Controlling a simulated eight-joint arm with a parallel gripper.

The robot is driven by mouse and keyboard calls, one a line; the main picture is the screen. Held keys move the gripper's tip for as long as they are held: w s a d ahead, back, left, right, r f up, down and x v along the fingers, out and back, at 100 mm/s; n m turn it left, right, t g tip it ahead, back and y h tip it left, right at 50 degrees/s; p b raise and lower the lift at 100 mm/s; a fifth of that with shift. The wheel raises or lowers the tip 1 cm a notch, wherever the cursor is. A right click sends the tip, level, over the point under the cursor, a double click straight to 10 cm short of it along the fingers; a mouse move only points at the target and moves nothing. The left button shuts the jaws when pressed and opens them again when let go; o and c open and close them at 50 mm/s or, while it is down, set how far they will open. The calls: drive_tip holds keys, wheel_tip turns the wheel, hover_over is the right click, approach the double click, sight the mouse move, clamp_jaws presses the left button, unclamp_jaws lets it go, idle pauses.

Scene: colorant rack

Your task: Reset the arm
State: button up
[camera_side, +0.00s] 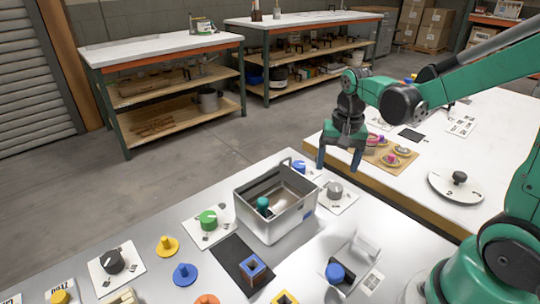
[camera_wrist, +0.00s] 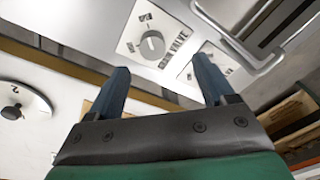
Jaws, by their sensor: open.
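My gripper (camera_side: 340,163) hangs from the green arm, above the far right edge of the near table, just right of the metal box. Its two dark blue fingers are spread with nothing between them. In the wrist view the open gripper (camera_wrist: 160,88) points toward a grey knob (camera_wrist: 152,45) on a white card, which lies beyond the fingertips. The same grey knob (camera_side: 335,190) shows in the side view, below the gripper and apart from it.
A metal box (camera_side: 287,222) with a teal item (camera_side: 263,204) inside stands mid-table. Around it are a green knob (camera_side: 208,219), a blue knob (camera_side: 335,272), a yellow piece (camera_side: 167,245) and a blue piece (camera_side: 184,273). A round white dial plate (camera_side: 445,190) lies on the right table.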

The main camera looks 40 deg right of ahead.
drive_tip(key=s+a+r+n+t, duration=0.2)
drive_tip(key=a+r+n+t, duration=0.3)
drive_tip(key=a+n, duration=0.3)
drive_tip(key=shift+s+a+r+n+t, duration=0.4)
drive_tip(key=shift+n+t, duration=0.3)
drive_tip(key=shift+n, duration=0.2)
idle(1.9)
